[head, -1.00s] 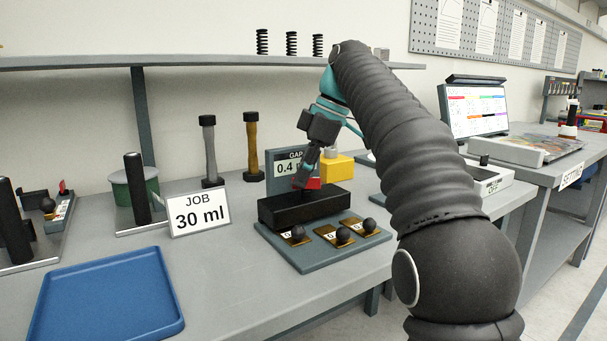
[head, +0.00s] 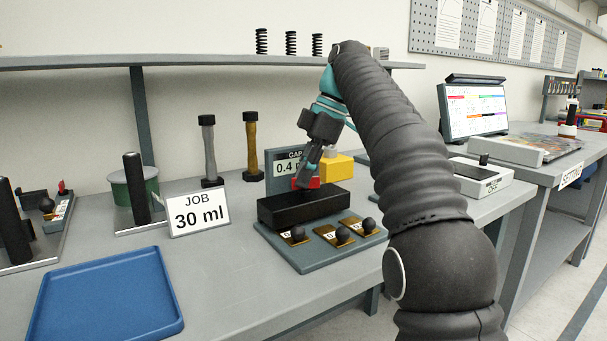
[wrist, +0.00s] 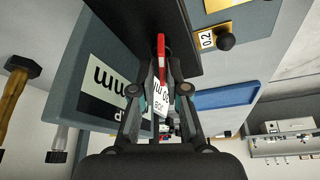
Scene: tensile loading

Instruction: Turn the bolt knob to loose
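A red handle-like part (head: 313,183), which may be the bolt knob, stands at the back of a black block (head: 304,207) on a grey base. My gripper (head: 304,180) points down right at it, its fingers partly covering it. In the wrist view the red part (wrist: 162,50) lies between the tips of my two fingers (wrist: 161,68). The fingers are fairly close together, but whether they touch or grip the red part cannot be told. No loose or tight marking is readable.
A gap display (head: 283,168) and a yellow block (head: 337,168) stand close behind. Several brown tabs with black knobs (head: 343,235) lie in front.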

